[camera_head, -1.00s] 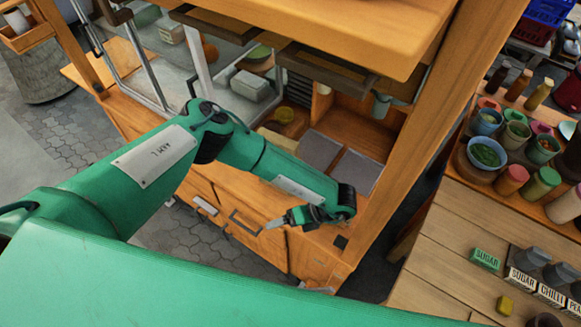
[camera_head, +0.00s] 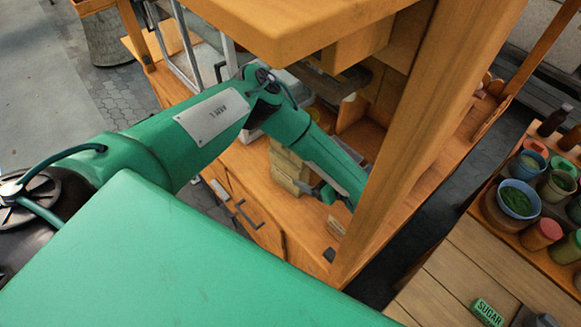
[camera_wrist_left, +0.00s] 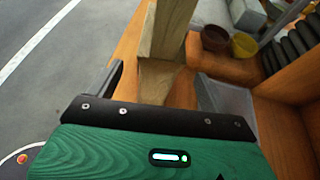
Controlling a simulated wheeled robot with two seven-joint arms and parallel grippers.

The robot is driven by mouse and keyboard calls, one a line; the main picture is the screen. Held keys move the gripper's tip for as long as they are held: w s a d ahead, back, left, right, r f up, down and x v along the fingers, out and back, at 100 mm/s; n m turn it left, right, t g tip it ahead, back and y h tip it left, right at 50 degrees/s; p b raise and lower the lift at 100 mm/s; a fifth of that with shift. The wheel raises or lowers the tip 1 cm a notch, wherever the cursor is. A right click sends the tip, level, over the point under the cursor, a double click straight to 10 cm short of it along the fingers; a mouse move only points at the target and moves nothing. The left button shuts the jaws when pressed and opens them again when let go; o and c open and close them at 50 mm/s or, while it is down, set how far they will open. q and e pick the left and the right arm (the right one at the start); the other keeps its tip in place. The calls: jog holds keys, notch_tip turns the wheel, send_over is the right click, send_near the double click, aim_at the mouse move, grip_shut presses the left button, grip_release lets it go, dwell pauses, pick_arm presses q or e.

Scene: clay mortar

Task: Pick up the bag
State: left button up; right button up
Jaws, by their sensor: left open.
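My left arm reaches into the wooden stall from the left. My left gripper (camera_head: 329,194) is low over the wooden counter, partly hidden by its own arm. In the left wrist view the two grey fingers (camera_wrist_left: 160,74) are spread apart. A tan, upright, block-like object (camera_wrist_left: 160,80) stands in the gap between them; I cannot tell whether it is the bag or whether the fingers touch it. In the head view a stack of tan blocks (camera_head: 286,167) stands just left of the gripper. I see nothing that I can surely call a bag. My right gripper is out of view.
A thick wooden post (camera_head: 425,130) rises close to the right of my left arm. A wooden top (camera_head: 290,25) overhangs it. In the wrist view a brown bowl (camera_wrist_left: 215,39) and a yellow bowl (camera_wrist_left: 243,45) stand beyond the fingers. A spice table (camera_head: 500,260) is at right.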

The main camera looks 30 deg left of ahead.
aim_at(306, 171)
pick_arm(q)
jog(key=shift+w+a+f, duration=0.15)
jog(key=shift+a+f, duration=0.15)
jog(key=shift+a, duration=0.35)
jog(key=shift+w+a+f, duration=0.1)
jog(key=shift+a+f, duration=0.05)
jog(key=shift+a, duration=0.15)
jog(key=shift+w+a+f, duration=0.1)
jog(key=shift+a+f, duration=0.05)
jog(key=shift+a, duration=0.2)
jog(key=shift+a+f, duration=0.1)
jog(key=shift+a, duration=0.15)
jog(key=x, duration=0.3)
jog(key=shift+a+f, duration=0.15)
jog(key=shift+w+a+f, duration=0.1)
jog(key=shift+a, duration=0.45)
jog(key=shift+c, duration=0.4)
jog(key=c, duration=1.1)
jog(key=shift+c, duration=0.5)
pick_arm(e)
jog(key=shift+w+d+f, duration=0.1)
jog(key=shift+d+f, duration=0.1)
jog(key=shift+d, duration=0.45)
